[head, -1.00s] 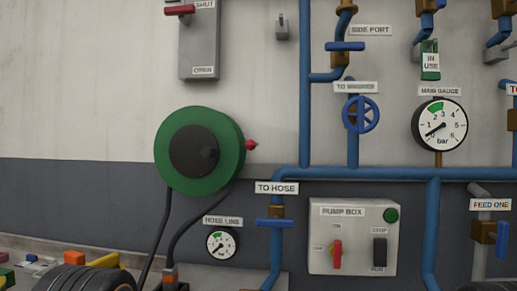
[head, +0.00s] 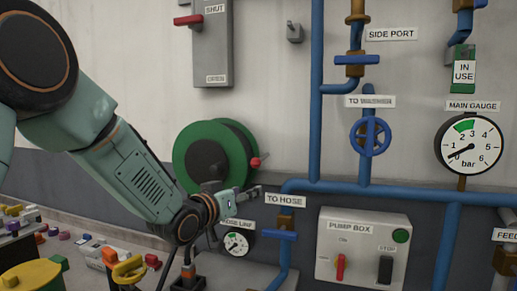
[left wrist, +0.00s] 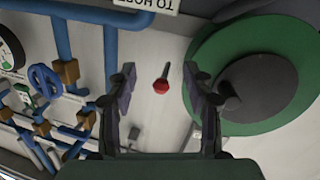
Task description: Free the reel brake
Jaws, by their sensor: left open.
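The green hose reel (head: 187,147) with its dark hub is mounted on the wall at the middle left of the head view. A red knob (head: 256,162), which looks like the reel brake, sticks out at its right side. My left gripper (head: 255,191) is just below the knob in the head view, apart from it. In the left wrist view, my left gripper (left wrist: 159,85) is open and empty, with the red knob (left wrist: 161,87) showing between its fingers, further off. The reel (left wrist: 290,117) fills the right of that view. My right gripper is not in view.
Blue pipes (head: 316,110) run up and across the wall right of the reel. The hose line gauge (head: 236,243), a blue-handled hose valve (head: 280,235) and the pump box (head: 362,248) sit below. A table with coloured blocks is at the lower left.

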